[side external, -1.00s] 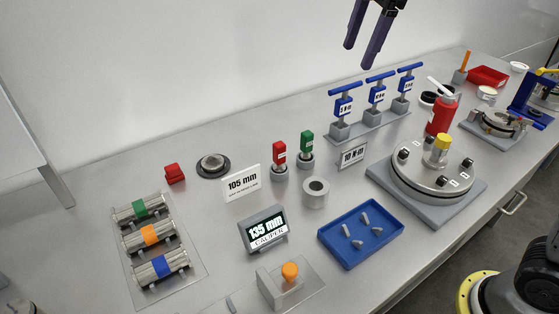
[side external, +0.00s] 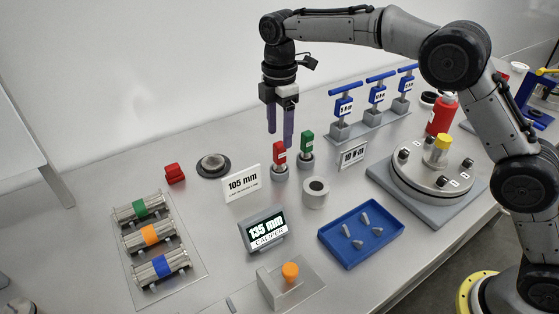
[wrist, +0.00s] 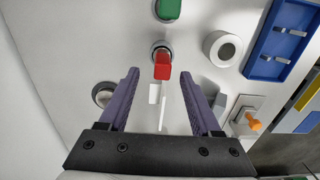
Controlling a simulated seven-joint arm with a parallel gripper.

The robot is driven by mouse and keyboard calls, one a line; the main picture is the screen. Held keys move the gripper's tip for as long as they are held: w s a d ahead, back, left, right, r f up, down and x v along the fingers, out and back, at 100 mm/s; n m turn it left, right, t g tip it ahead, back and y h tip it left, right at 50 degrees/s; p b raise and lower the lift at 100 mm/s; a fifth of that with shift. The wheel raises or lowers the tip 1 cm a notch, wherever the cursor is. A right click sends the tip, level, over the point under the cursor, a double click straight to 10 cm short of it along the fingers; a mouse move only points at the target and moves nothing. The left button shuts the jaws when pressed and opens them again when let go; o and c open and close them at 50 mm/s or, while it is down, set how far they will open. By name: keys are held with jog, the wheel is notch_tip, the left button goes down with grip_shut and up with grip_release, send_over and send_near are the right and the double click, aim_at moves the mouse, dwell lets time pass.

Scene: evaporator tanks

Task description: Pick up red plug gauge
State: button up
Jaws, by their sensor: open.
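The red plug gauge (side external: 279,153) stands upright in a grey round holder on the bench, left of the green plug gauge (side external: 306,145). My gripper (side external: 280,140) points down with its two purple fingers at the red gauge's top; the side view does not settle how far the fingers are from it. In the wrist view, the red gauge (wrist: 162,66) lies ahead of the open fingers, in line with the gap between them. Nothing is held. The green gauge (wrist: 168,8) is at the top edge there.
A white 105 mm sign (side external: 241,183) stands left in front of the gauges. A grey ring (side external: 315,193) stands right in front. The 135 mm caliper display (side external: 263,231) and blue tray (side external: 361,234) are nearer. Blue T-handled tools (side external: 375,96) stand behind right.

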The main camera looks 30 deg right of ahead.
aim_at(280, 156)
jog(key=shift+s+a+f, duration=0.1)
jog(key=shift+f, duration=1.8)
jog(key=shift+s+a+f, duration=0.1)
jog(key=shift+f, duration=1.75)
grip_shut()
